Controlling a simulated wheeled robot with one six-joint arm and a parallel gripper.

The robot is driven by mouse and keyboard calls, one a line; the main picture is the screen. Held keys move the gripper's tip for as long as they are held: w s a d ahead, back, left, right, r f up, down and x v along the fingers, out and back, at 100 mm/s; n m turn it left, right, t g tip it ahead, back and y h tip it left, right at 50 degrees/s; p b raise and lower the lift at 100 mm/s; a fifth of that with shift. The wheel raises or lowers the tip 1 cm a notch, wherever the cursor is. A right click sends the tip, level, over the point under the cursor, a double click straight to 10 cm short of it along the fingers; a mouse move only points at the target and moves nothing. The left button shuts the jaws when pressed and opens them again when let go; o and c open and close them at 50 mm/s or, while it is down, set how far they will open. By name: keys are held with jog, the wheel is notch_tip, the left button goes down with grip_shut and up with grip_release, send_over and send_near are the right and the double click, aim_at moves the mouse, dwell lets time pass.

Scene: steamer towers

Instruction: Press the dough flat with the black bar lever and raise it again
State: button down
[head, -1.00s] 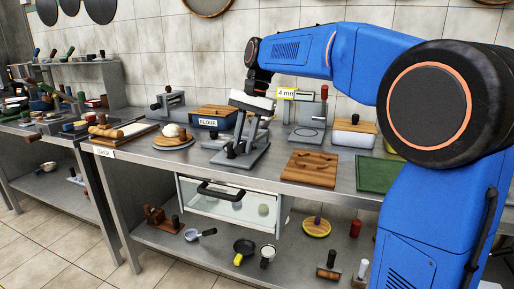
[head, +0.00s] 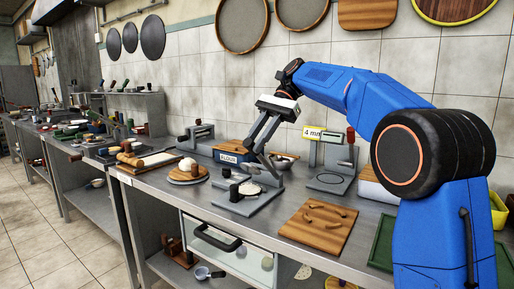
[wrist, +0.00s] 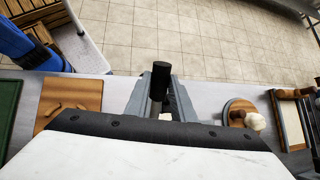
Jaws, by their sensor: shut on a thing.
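The grey press (head: 262,198) stands on the steel table in the head view. Its two grey lever arms (head: 262,130) slant up from the base, raised. My gripper (head: 278,108) is at their upper end, shut on the black bar, which it largely hides. A pale round piece (head: 249,188), apparently the dough, lies on the press bed below, clear of the arms. A black knob (head: 234,192) stands beside it. In the wrist view the press arms (wrist: 182,102) and a black upright cylinder (wrist: 160,76) show beyond my gripper's pale body, which hides most of the bed.
A wooden board with handles (head: 318,226) lies right of the press, and a round board with dough (head: 187,174) lies left. A blue flour box (head: 231,156) and a second press (head: 330,180) stand behind. The table's front edge is close to the press.

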jog(key=shift+w+d+r, duration=0.1)
dwell(0.3)
jog(key=c, duration=1.5)
grip_release()
